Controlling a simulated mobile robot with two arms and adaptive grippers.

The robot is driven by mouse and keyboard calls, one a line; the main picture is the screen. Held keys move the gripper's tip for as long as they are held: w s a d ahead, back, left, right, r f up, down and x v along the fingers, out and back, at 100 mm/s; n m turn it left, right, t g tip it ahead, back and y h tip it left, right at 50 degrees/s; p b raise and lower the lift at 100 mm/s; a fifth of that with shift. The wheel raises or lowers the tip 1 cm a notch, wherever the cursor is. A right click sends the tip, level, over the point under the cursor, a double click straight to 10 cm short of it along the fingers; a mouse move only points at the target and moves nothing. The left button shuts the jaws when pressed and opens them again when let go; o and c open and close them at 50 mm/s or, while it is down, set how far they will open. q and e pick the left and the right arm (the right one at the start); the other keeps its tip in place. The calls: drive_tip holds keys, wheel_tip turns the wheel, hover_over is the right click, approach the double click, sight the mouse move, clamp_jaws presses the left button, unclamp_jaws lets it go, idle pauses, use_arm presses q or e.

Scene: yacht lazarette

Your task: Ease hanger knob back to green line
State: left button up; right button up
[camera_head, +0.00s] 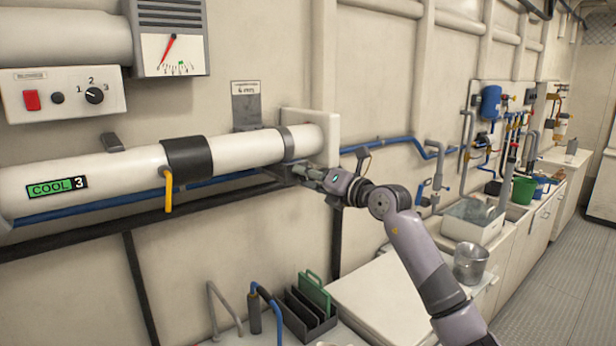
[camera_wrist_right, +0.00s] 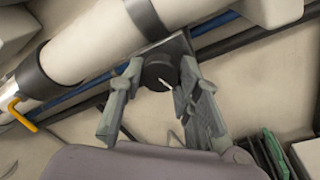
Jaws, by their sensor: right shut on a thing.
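The hanger knob (camera_wrist_right: 158,70) is a dark round knob with a short white mark, under the dark strap around the white pipe, in the right wrist view. My right gripper (camera_head: 305,172) reaches it from below right in the head view. In the wrist view its two grey fingers are closed on either side of the knob. The head view hides most of the knob behind the gripper. A gauge (camera_head: 151,52) at upper left has a red needle and green marks; the needle's lower end lies left of the green. My left gripper is out of view.
The white pipe (camera_head: 120,165) carries a "COOL 3" label (camera_head: 57,187) and a yellow lever (camera_head: 168,190). A "4 mm" plate (camera_head: 246,104) is on the wall above. Blue piping runs behind. A dark rack (camera_head: 300,318) stands below; open floor is at right.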

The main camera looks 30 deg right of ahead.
drive_tip(key=shift+c, duration=1.3)
drive_tip(key=n+b, duration=0.1)
drive_tip(key=n, duration=0.3)
drive_tip(key=o, duration=1.1)
